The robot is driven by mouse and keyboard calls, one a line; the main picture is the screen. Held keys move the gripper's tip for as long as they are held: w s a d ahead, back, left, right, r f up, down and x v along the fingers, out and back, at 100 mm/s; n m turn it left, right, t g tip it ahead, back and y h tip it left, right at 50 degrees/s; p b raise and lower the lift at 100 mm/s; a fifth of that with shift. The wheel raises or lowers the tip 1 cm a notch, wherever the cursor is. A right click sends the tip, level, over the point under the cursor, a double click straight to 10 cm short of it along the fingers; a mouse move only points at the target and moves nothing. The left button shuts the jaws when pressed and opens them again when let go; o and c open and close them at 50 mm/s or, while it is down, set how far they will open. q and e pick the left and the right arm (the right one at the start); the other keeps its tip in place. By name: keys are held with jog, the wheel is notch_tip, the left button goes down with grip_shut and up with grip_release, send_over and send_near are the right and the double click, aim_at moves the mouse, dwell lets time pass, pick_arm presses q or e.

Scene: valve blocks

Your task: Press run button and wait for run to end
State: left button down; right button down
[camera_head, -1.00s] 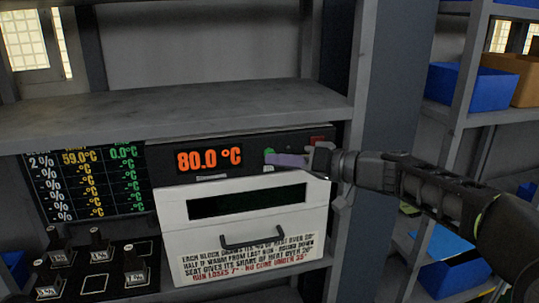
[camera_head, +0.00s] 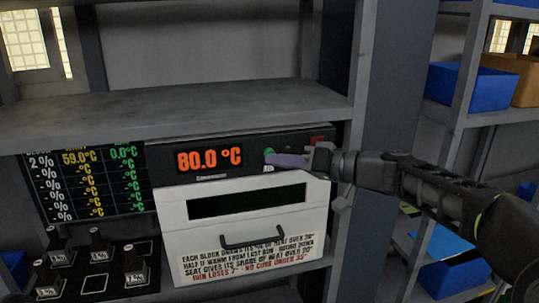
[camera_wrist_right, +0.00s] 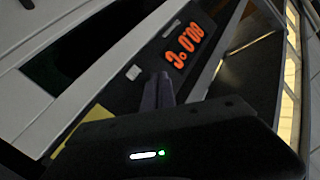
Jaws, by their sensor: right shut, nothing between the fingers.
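The machine's dark panel carries an orange display (camera_head: 209,159) reading 80.0 °C, also visible in the right wrist view (camera_wrist_right: 190,45). A green button (camera_head: 269,153) sits right of the display and a red button (camera_head: 318,140) farther right. My right gripper (camera_head: 279,159) reaches in from the right, its purple fingers shut and empty. The fingertips are at the green button and partly cover it; I cannot tell whether they touch it. In the right wrist view the fingers (camera_wrist_right: 158,91) point at the panel. My left gripper is out of view.
Below the panel is a closed white front (camera_head: 245,215) with a dark window and handle (camera_head: 253,239). A black readout board (camera_head: 85,183) and several labelled blocks (camera_head: 134,272) are at left. A grey shelf (camera_head: 180,112) overhangs the machine; a post (camera_head: 385,90) stands at right.

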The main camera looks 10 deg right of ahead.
jog(key=shift+w, duration=0.15)
jog(key=shift+w+b, duration=0.3)
dwell(0.6)
jog(key=shift+s+b, duration=0.45)
jog(key=shift+b, duration=0.3)
